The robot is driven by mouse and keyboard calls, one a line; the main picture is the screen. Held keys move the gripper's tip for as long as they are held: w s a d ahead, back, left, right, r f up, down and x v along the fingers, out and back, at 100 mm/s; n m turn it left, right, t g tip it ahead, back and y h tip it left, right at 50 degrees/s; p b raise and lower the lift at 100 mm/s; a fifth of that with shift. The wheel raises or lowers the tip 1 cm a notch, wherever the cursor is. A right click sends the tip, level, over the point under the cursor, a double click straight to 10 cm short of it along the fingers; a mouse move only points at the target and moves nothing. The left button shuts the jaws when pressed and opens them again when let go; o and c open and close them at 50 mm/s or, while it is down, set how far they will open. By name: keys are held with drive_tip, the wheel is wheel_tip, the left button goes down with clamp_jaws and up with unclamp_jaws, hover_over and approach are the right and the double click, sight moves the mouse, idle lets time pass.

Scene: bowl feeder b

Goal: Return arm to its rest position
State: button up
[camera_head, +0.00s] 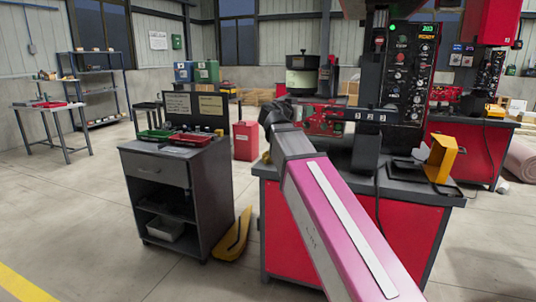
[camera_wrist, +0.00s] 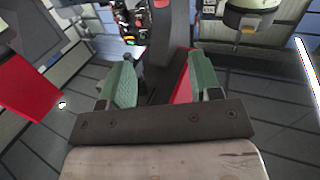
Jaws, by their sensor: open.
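My arm, with a pink and white link, reaches from the lower right of the head view up toward the red workbench (camera_head: 292,222). Its dark wrist end is beside the bench's left edge, and the fingers cannot be made out there. In the wrist view my gripper (camera_wrist: 160,78) shows two green fingers, spread apart with nothing held between them. A dark grey post and a red surface show beyond the fingers. The bowl feeder (camera_head: 302,77) stands behind the wrist end in the head view.
A grey cabinet (camera_head: 158,176) with a green tray (camera_head: 155,135) and a red tray (camera_head: 191,138) stands left of the bench. A control panel (camera_head: 410,75) rises at the bench's back. A yellow bracket (camera_head: 441,158) sits at right.

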drive_tip(key=s+d+f+n+g+y, duration=0.1)
drive_tip(key=d+f+n+g+y, duration=0.1)
drive_tip(key=f, duration=0.9)
drive_tip(key=s+d+f+n+g+y, duration=0.1)
drive_tip(key=s+d+f+g, duration=0.15)
drive_tip(key=f, duration=0.85)
drive_tip(key=s+d+f+n+g+y, duration=0.1)
drive_tip(key=d+f+n+g+y, duration=0.1)
drive_tip(key=f, duration=0.8)
drive_tip(key=s+f+n+g+y, duration=0.1)
drive_tip(key=s+f+g+y, duration=0.2)
drive_tip(key=s+f, duration=0.4)
drive_tip(key=s+f+n+g+y, duration=0.2)
drive_tip(key=s+f, duration=0.5)
drive_tip(key=f, duration=0.9)
drive_tip(key=shift+s+g+y, duration=0.35)
drive_tip(key=shift+g+y, duration=0.4)
drive_tip(key=shift+y, duration=0.15)
